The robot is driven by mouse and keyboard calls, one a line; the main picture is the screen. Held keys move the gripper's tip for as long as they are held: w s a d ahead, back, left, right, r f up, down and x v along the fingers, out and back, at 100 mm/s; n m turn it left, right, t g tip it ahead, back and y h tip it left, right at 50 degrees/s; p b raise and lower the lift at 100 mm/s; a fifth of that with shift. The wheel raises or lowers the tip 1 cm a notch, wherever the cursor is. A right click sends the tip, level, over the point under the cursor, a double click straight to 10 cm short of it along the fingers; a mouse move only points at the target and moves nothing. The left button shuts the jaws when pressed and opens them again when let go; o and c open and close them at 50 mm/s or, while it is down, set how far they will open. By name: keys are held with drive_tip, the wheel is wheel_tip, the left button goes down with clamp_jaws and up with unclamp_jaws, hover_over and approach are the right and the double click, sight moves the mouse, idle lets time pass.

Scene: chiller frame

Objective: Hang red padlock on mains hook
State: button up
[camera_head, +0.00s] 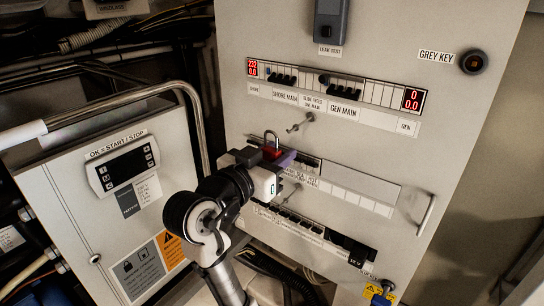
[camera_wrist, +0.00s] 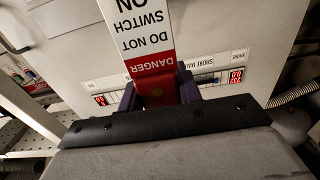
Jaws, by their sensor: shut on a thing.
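The red padlock (camera_head: 271,152) with its grey shackle upward is held between the fingertips of my gripper (camera_head: 267,158), in front of the grey panel. In the wrist view, the dark red padlock body (camera_wrist: 157,94) sits between the purple fingers, and a red and white DANGER tag (camera_wrist: 140,35) shows beyond it. A small metal hook (camera_head: 301,122) sticks out of the panel under the main switch row, up and right of the padlock. The padlock appears apart from this hook. A second metal fitting (camera_head: 291,190) lies lower, partly beside my gripper.
The upper switch row (camera_head: 340,90) has red number displays at both ends. A lower switch strip (camera_head: 350,185) runs right of my gripper. A panel handle (camera_head: 427,215) is at the right. The OK = START/STOP box (camera_head: 125,165) and a bent pipe (camera_head: 150,85) stand left.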

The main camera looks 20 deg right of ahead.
drive_tip(key=f+b+x, duration=0.1)
drive_tip(key=x, duration=0.6)
drive_tip(key=shift+w+d+f, duration=0.25)
drive_tip(key=shift+d+f, duration=0.05)
idle(0.5)
idle(0.6)
drive_tip(key=o, duration=1.2)
drive_tip(key=shift+c, duration=0.2)
